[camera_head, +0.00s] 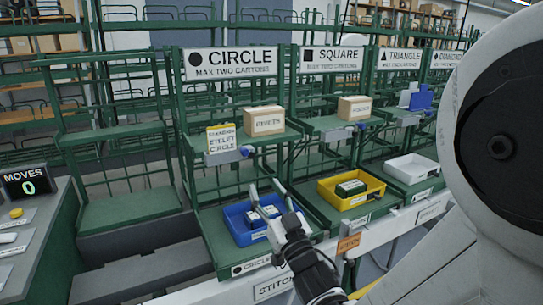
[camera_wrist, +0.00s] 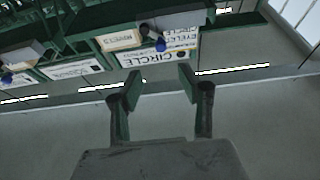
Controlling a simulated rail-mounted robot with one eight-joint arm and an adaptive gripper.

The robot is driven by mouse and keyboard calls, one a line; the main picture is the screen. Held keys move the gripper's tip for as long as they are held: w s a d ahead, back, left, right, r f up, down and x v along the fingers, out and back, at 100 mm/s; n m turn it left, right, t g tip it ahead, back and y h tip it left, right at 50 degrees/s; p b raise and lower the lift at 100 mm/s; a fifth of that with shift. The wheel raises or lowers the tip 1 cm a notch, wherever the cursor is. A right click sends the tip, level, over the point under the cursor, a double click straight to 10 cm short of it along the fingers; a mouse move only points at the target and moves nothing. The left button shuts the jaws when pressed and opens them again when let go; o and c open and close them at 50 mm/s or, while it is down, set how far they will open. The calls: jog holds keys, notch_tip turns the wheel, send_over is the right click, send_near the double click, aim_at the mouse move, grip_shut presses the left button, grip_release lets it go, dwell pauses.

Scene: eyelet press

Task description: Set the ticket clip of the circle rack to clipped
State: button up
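The circle rack (camera_head: 228,64) is a green frame with a white CIRCLE sign at its top. A yellow-and-white ticket (camera_head: 221,140) reading EYELET CIRCLE hangs at the left front of its upper shelf. A small blue clip part (camera_head: 246,151) sits just right of the ticket; whether it is clipped is too small to tell. In the wrist view, the blue part (camera_wrist: 160,45) shows beyond the fingertips. My gripper (camera_head: 268,190) is open, its fingers spread in front of the rack, below the ticket and over the blue tray's area. The wrist view shows nothing between the fingers (camera_wrist: 159,80).
A RIVETS carton (camera_head: 264,121) stands on the upper shelf beside the clip. A blue tray (camera_head: 237,225) with cartons lies below, partly behind my gripper. A yellow tray (camera_head: 330,195) and a white tray (camera_head: 412,167) stand to the right. A MOVES counter (camera_head: 28,184) reads 0.

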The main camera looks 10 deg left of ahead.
aim_at(246, 155)
jog(key=x, duration=1.3)
jog(key=shift+w+a+r, duration=0.2)
jog(key=shift+w+r, duration=0.05)
grip_shut()
